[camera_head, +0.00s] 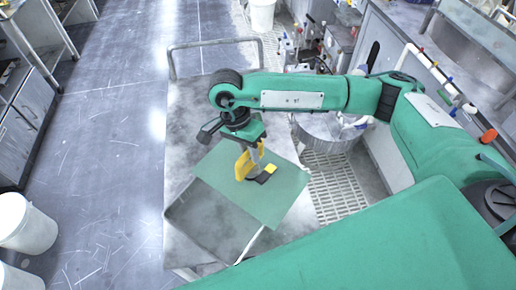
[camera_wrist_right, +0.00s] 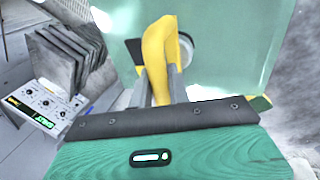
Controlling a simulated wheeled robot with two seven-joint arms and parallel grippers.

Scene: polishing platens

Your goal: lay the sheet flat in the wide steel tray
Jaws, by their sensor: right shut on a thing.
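The sheet (camera_head: 275,205) is a flat green rectangle. A yellow-handled holder (camera_head: 241,166) stands on its upper face. My right gripper (camera_head: 249,152) is shut on the yellow handle, which also shows in the right wrist view (camera_wrist_right: 155,50). The sheet fills much of the upper wrist view (camera_wrist_right: 235,45). The wide steel tray (camera_head: 205,222) is grey and lies below and left of the sheet in the head view. The sheet overlaps the tray's upper right part and hides it. I cannot tell whether they touch. My left gripper is not in view.
The tray is on a grey steel cart (camera_head: 195,110) with a rail (camera_head: 212,43) at its far end. A round metal basin (camera_head: 322,133) stands right of it. White buckets (camera_head: 27,222) stand at left. The wrist view shows dark plates (camera_wrist_right: 68,58) and a control box (camera_wrist_right: 45,103).

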